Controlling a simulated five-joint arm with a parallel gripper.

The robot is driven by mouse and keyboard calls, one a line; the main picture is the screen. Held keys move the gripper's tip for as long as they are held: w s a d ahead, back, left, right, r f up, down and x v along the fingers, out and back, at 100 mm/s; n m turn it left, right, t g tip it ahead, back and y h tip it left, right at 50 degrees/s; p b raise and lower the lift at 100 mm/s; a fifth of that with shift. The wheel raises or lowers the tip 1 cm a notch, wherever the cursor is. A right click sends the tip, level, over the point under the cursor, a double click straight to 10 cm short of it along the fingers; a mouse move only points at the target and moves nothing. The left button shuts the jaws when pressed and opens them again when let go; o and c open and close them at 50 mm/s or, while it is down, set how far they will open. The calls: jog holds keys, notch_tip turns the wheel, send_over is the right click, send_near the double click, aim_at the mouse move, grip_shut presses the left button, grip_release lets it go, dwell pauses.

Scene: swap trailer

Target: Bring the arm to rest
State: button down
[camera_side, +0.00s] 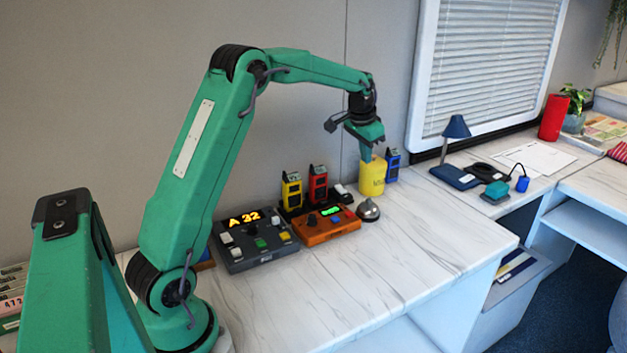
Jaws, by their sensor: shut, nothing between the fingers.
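My gripper (366,158) is at the end of my green arm, which reaches out over the back of the marble-patterned counter. It points down at the yellow cup (372,178), with its tip at or just above the cup's rim. I cannot tell whether the tip is inside the cup or behind its edge. The fingers are shut and hold nothing that I can see.
A dark console (256,239) with a lit display, an orange box (326,225) and a silver bell (368,209) stand near my arm. Yellow (291,191), red (318,185) and blue (392,164) handheld devices stand behind. The counter's front right is clear.

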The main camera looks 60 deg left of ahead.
jog(key=s+d+r+t, duration=0.2)
jog(key=s+d+r, duration=0.7)
jog(key=s+d, duration=0.45)
jog(key=s+d+f, duration=0.1)
jog(key=s+d, duration=0.2)
jog(key=s, duration=0.6)
jog(key=s+d+f+h, duration=0.1)
jog(key=s+d, duration=0.3)
jog(key=s, duration=0.5)
jog(key=shift+s+f+t, duration=0.25)
jog(key=shift+f+t, duration=0.15)
jog(key=shift+f, duration=0.2)
